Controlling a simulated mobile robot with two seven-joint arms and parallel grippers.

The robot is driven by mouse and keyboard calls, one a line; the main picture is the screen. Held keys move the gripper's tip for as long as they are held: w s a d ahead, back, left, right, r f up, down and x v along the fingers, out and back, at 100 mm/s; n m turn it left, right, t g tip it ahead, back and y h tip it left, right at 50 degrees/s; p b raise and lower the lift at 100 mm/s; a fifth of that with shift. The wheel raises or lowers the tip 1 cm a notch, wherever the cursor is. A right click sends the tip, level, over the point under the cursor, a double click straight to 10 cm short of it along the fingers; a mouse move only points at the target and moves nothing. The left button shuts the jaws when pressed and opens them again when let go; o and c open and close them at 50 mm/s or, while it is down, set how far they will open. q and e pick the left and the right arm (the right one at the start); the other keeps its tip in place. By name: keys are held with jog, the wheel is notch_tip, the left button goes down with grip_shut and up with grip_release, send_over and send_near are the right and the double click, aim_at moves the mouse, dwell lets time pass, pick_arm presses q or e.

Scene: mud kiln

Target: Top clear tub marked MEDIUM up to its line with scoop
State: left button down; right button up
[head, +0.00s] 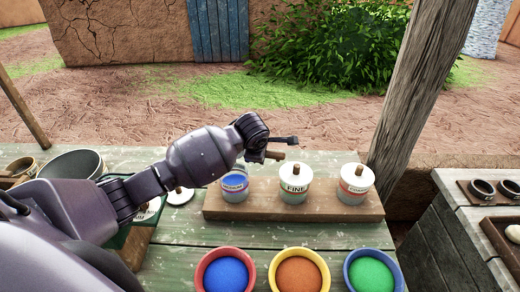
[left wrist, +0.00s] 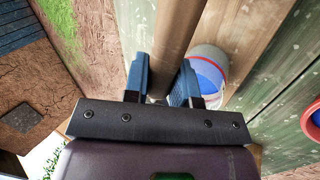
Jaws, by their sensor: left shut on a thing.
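A clear tub (head: 235,187) with blue material inside stands open on the wooden board; its label is not readable. It also shows in the left wrist view (left wrist: 208,66), with a red line around it. My left gripper (head: 277,149) is shut on a wooden handle (head: 273,155), which I take to be the scoop's, beside and above the tub. The handle (left wrist: 178,35) runs between the fingers (left wrist: 165,82) in the left wrist view; the scoop's bowl is not visible. My right gripper is not in view.
Tubs marked FINE (head: 294,187) and COARSE (head: 355,184) stand lidded on the board (head: 325,207). Red (head: 204,257), yellow (head: 277,257) and blue (head: 349,257) rimmed bowls hold blue, orange and green material. A white lid (head: 180,196) lies left of the tub.

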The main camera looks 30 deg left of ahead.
pick_arm(q)
jog(key=shift+w+a+r+g+p, duration=0.1)
jog(key=shift+w+r+g+p, duration=0.05)
jog(key=shift+r+g+p, duration=0.7)
jog(key=shift+w+r+g+h, duration=0.1)
jog(key=shift+r+g+h, duration=0.3)
jog(key=shift+g, duration=0.65)
jog(key=shift+r+g+h, duration=0.35)
jog(key=shift+g+h, duration=0.05)
jog(key=shift+g, duration=0.6)
jog(key=shift+f, duration=0.1)
